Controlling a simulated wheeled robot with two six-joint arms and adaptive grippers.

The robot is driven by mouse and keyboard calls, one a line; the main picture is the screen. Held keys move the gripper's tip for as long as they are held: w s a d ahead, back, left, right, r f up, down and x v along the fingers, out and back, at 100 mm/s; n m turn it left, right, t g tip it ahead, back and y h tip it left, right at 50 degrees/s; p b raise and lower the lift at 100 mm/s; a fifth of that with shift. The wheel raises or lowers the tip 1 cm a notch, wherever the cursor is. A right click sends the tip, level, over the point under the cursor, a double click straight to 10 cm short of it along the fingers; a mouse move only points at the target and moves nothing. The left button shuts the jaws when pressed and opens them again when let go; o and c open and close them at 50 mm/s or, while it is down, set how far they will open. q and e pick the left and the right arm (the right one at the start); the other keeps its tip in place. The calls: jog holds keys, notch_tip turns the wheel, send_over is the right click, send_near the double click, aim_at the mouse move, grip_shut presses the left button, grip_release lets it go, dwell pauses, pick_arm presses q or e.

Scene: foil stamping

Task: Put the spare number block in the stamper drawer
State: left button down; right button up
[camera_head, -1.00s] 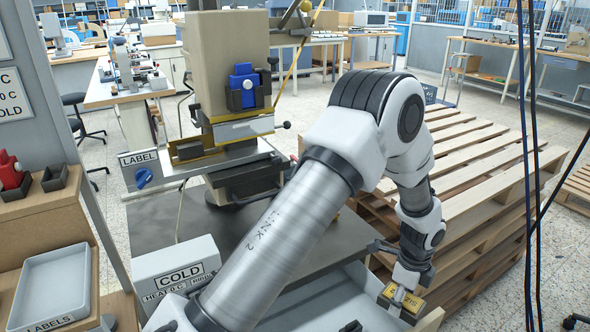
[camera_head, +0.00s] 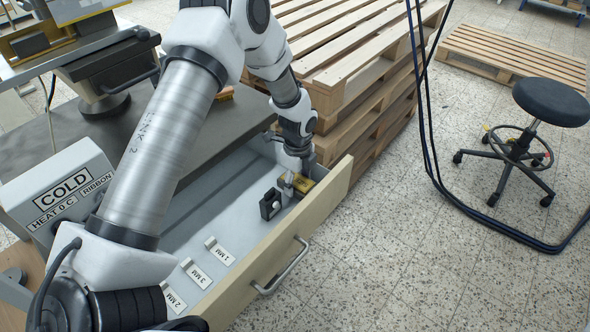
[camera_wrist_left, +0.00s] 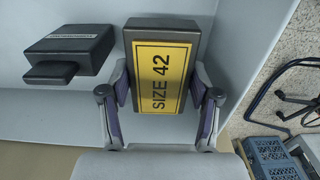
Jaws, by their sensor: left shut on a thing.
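The number block is a dark block with a yellow face reading SIZE 42, seen in the left wrist view (camera_wrist_left: 162,78) and, small, in the head view (camera_head: 305,186). My left gripper (camera_head: 296,181) is shut on it, one finger on each side. The open stamper drawer (camera_head: 310,211) has grey inner walls and a pale wooden front. Gripper and block are at the drawer's far right end, close to its front panel. I cannot tell whether the block touches the drawer floor. My right gripper is not in view.
A black block (camera_head: 269,205) stands in the drawer beside my gripper. Small tags marked in MM (camera_head: 219,251) lie nearer in the drawer. A pallet stack (camera_head: 352,90) rises behind the drawer end. A stool (camera_head: 551,102) and hanging cables (camera_head: 432,150) are at right.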

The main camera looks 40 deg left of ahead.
aim_at(297, 189)
pick_arm(q)
jog(key=shift+f, duration=1.65)
jog(key=shift+f+b, duration=0.1)
jog(key=shift+b, duration=0.25)
jog(key=c, duration=0.5)
grip_release()
jog(key=shift+s, duration=0.1)
notch_tip(297, 189, up, 12)
jog(key=shift+r+p, duration=0.15)
jog(key=shift+p, duration=0.95)
